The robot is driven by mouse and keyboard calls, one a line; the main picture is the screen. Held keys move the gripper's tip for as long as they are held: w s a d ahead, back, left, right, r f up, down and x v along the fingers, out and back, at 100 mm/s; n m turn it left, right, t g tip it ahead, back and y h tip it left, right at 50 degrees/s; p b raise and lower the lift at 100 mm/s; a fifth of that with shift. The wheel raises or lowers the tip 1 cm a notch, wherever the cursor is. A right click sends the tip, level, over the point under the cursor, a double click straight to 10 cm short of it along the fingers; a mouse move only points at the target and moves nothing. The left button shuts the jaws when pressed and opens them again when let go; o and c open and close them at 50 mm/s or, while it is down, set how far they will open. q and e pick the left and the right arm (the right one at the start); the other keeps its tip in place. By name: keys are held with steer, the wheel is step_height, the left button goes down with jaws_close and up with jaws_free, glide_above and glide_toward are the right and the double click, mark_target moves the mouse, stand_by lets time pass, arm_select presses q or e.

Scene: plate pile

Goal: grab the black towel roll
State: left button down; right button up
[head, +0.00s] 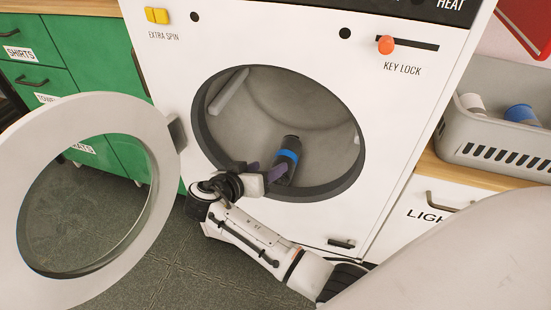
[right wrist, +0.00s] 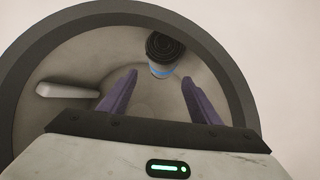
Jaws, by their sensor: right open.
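The black towel roll (head: 290,150) with a blue band lies inside the drum of the white machine, near the front lower part of the opening. In the right wrist view the roll (right wrist: 165,48) shows its dark coiled end, ahead of and between the lines of the purple fingers. My right gripper (head: 266,173) is at the drum opening, open and empty, with its fingers close to the roll. The right wrist view shows the open fingers (right wrist: 158,92) apart, short of the roll. My left gripper is not in view.
The machine's round door (head: 95,120) stands open at the left. The drum's dark rim (head: 345,185) surrounds the right gripper's way in. A grey basket (head: 490,140) with rolls stands on the counter at the right. Green drawers (head: 90,60) are at the left.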

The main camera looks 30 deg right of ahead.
mark_target(278, 162)
steer(key=shift+w+d+f, duration=0.1)
steer(key=shift+w+f, duration=0.15)
steer(key=shift+f, duration=0.25)
steer(key=shift+w+d+f+b, duration=0.15)
steer(key=shift+w+d+b, duration=0.1)
steer(key=shift+b, duration=0.2)
steer(key=b+x, duration=0.5)
steer(key=x, duration=0.3)
steer(key=shift+d+f, duration=0.3)
steer(key=shift+w+d, duration=0.15)
steer(key=shift+d, duration=0.05)
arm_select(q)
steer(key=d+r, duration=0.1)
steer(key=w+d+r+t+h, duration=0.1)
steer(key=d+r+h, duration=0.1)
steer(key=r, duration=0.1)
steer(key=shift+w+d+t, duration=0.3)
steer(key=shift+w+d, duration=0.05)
arm_select(e)
steer(key=c, duration=0.8)
